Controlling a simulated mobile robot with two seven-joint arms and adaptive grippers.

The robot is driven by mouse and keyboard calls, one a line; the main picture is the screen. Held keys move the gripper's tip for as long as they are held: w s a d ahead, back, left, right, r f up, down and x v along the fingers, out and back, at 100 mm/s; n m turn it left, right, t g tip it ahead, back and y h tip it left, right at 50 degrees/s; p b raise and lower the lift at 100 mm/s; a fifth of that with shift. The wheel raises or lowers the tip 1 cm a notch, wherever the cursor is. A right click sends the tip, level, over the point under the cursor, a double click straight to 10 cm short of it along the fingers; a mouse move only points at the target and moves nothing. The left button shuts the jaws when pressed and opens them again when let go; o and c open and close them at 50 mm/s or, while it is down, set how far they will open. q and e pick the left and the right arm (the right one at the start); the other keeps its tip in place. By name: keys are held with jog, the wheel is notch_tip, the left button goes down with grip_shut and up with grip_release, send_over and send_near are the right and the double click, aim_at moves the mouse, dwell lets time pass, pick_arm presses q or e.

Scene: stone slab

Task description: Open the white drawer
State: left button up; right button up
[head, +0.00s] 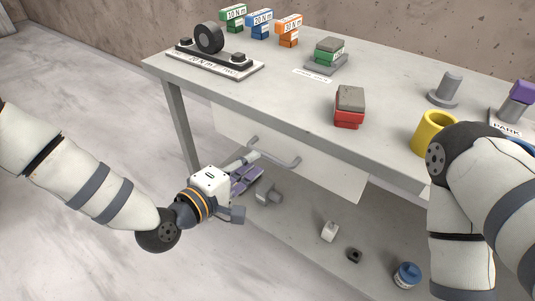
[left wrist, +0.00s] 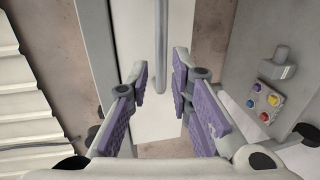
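The white drawer (head: 335,178) sits under the grey table top; its front looks flush with no visible gap. A grey bar handle (head: 278,160) runs across its front. My left gripper (head: 248,176) is open just in front of the handle in the head view. In the left wrist view the drawer front (left wrist: 127,50) fills the middle, and the handle (left wrist: 160,42) points in between the open purple-padded fingers of the gripper (left wrist: 160,78). I cannot tell whether any finger touches it. My right arm comes in at the right; its gripper is out of view.
On the table top (head: 285,95) stand a red block with a grey top (head: 349,106), a yellow cup (head: 433,133), a green block (head: 329,54), a dumbbell-like fixture (head: 209,40) and coloured label blocks. A lower shelf (head: 300,245) holds several small items, including a blue-lidded jar (head: 407,274).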

aim_at(263, 156)
pick_arm(q)
jog(key=x, duration=0.5)
jog(key=shift+w+d+f, duration=0.15)
jog(key=shift+w+d, duration=0.15)
pick_arm(e)
jog(key=shift+s+d+f, duration=0.1)
jog(key=shift+s+f, duration=0.25)
pick_arm(q)
grip_shut()
jog(key=shift+a, duration=0.1)
